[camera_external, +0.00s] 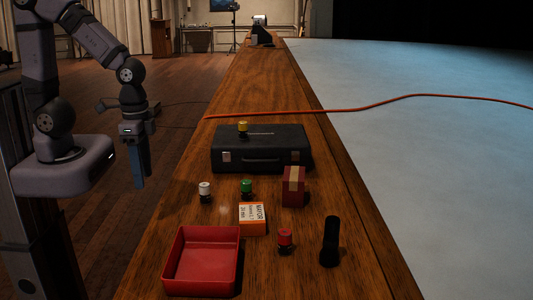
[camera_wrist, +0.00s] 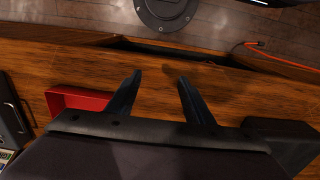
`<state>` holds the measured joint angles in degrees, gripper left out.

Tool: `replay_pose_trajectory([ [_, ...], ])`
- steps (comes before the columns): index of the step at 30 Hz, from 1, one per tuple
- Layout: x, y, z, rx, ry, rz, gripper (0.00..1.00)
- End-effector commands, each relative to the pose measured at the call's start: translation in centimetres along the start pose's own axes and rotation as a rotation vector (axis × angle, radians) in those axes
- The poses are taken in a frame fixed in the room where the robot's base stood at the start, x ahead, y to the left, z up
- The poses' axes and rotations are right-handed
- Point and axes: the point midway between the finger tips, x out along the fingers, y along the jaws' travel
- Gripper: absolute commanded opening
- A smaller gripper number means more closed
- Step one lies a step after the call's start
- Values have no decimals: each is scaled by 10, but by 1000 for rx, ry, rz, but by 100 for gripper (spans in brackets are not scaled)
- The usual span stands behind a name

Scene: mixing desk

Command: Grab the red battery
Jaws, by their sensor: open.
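The red battery (camera_external: 285,238), with a red top and a dark lower part, stands upright on the wooden desk in the external view, between the red tray and a black flashlight. I cannot make it out in the wrist view. My gripper (camera_external: 140,184) hangs at the desk's left side, fingers pointing down, well away to the left of and behind the battery. In the wrist view its two fingers (camera_wrist: 160,76) are spread apart with nothing between them.
Near the battery are a red tray (camera_external: 234,270), black flashlight (camera_external: 329,242), orange-white box (camera_external: 252,218) and dark red box (camera_external: 293,187). White (camera_external: 205,190) and green (camera_external: 246,187) batteries stand behind. A yellow one (camera_external: 242,128) is on the black case (camera_external: 262,152). An orange cable (camera_external: 350,112) crosses behind.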

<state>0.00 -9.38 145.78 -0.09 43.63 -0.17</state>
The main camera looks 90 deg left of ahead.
Motion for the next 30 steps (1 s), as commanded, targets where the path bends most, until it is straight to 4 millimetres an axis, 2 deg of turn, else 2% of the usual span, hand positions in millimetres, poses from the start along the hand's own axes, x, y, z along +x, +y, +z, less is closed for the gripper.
replay_pose_trajectory([
  [8,-42,0,-1,0,7,0,47],
  [14,-28,28,-45,52,128,70,47],
  [20,-21,66,-108,102,314,145,47],
  [23,-20,88,-148,123,443,180,47],
  [27,-22,120,-215,130,666,201,47],
  [30,-28,132,-253,115,803,183,47],
])
